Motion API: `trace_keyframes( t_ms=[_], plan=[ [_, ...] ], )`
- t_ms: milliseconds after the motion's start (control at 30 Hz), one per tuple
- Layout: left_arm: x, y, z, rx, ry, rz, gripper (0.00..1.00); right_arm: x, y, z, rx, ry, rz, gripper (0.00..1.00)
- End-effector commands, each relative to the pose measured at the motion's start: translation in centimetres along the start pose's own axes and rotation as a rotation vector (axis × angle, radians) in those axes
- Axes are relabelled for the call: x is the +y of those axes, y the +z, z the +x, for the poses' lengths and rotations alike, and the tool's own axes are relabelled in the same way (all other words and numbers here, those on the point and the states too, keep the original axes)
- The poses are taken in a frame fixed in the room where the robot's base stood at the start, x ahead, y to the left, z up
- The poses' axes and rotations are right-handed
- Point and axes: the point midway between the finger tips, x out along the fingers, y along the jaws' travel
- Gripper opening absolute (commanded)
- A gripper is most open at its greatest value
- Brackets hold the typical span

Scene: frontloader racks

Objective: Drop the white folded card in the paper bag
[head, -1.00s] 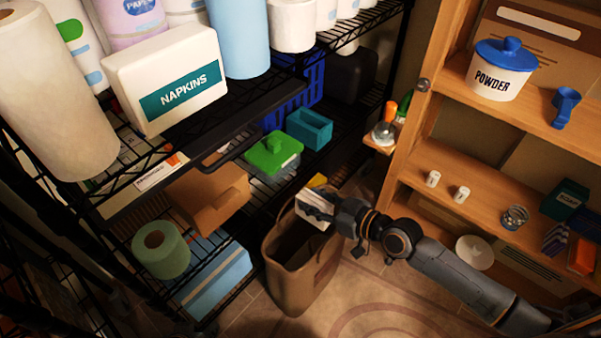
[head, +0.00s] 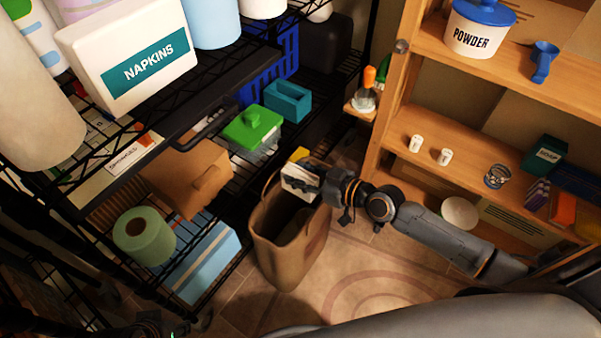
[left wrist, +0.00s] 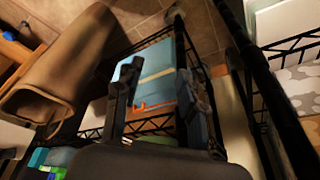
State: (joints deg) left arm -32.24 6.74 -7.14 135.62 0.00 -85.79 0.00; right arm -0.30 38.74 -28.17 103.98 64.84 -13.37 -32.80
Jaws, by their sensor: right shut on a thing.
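The brown paper bag (head: 290,250) stands open on the floor between the black rack and the wooden shelf. It also shows in the left wrist view (left wrist: 72,62), with its mouth toward the lower left. The white folded card (head: 298,178) is at the far side of the bag's mouth, near the rim. My right gripper (head: 317,183) is shut on the card, coming in from the right. I cannot tell whether the card touches the bag. My left gripper (left wrist: 158,85) has its fingers apart with nothing seen between them.
The black wire rack on the left holds a napkins pack (head: 142,60), a green roll (head: 160,250), a cardboard box (head: 180,178) and a green-lidded container (head: 252,128). The wooden shelf on the right holds a powder jar (head: 475,38). Tiled floor (head: 350,270) is clear right of the bag.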

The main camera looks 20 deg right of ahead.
Motion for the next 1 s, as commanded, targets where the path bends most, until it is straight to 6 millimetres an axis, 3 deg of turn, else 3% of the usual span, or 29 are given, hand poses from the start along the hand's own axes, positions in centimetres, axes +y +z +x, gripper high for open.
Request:
trace_keyframes(
  t_ms=[167, 333, 733, 767, 800, 867, 1000],
  plan=[
    [-0.1, 0.1, -2.3, 0.013, -0.002, -0.001, 0.40, 0.0, 0.9, 0.3, 0.000, 0.000, 0.002, 0.04],
    [-0.1, 0.5, -1.2, 0.012, -0.002, -0.001, 0.40, 0.0, 2.4, 0.7, 0.000, 0.001, 0.001, 0.04],
    [-0.1, 0.5, -1.1, 0.013, -0.003, -0.001, 0.40, 0.0, 2.6, 0.8, 0.000, 0.000, 0.001, 0.04],
    [0.0, 0.5, -1.1, 0.013, -0.003, -0.001, 0.40, 0.0, 2.6, 0.8, 0.000, 0.000, 0.001, 0.39],
    [-0.1, 0.5, -1.1, 0.013, -0.003, -0.001, 0.40, 0.0, 2.6, 0.8, 0.000, 0.000, 0.001, 0.47],
    [-0.1, 0.5, -1.1, 0.013, -0.003, -0.001, 0.40, 0.0, 2.6, 0.8, 0.000, 0.000, 0.001, 0.59],
    [0.0, 0.5, -1.1, 0.013, -0.003, -0.001, 0.40, 0.0, 2.6, 0.8, 0.000, 0.000, 0.001, 0.61]
  ],
)
